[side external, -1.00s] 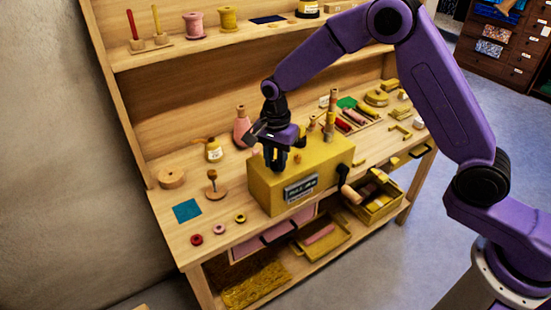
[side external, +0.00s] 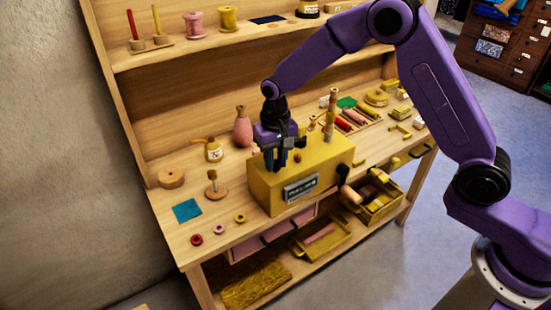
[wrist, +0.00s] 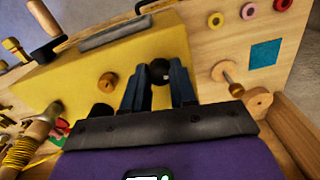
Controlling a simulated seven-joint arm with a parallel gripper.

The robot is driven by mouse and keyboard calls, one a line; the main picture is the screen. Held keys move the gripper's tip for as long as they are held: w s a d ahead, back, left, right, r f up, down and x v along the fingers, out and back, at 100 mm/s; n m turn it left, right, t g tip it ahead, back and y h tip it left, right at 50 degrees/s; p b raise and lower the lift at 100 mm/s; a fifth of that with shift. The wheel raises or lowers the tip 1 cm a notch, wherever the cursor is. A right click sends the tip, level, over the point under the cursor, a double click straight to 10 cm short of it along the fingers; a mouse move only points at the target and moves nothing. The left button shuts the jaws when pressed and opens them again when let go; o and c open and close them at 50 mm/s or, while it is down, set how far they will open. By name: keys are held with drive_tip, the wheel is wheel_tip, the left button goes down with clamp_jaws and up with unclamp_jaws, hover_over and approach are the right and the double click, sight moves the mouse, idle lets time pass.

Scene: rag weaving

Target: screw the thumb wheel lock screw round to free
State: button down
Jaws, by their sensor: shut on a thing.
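The yellow box (side external: 322,167) stands on the wooden bench, with a grey display plate on its front; its top also shows in the wrist view (wrist: 62,78). My gripper (side external: 276,167) points down at the left end of the box's top. In the wrist view, the dark round thumb wheel (wrist: 159,69) sits between the two fingertips of my gripper (wrist: 161,78), which is shut on it. The fingers hide the wheel in the side view. How far the screw is turned cannot be told.
A small wooden knob (wrist: 107,82) is on the box top near the fingers. Wound spools (side external: 330,120) stand behind the box. A pink bottle (side external: 243,130) and a wooden spindle (side external: 213,184) stand to the left. A crank with a wooden handle (wrist: 44,18) sticks out from the box.

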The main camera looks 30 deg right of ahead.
sight(276, 162)
drive_tip(key=n, duration=0.4)
drive_tip(key=shift+n, duration=0.3)
drive_tip(key=n, duration=0.4)
drive_tip(key=shift+n, duration=0.3)
drive_tip(key=n, duration=0.4)
drive_tip(key=shift+r+n, duration=0.1)
drive_tip(key=shift+n, duration=1.9)
drive_tip(key=c, duration=0.9)
unclamp_jaws()
wheel_tip(276, 162, up, 17)
drive_tip(key=shift+r, duration=0.15)
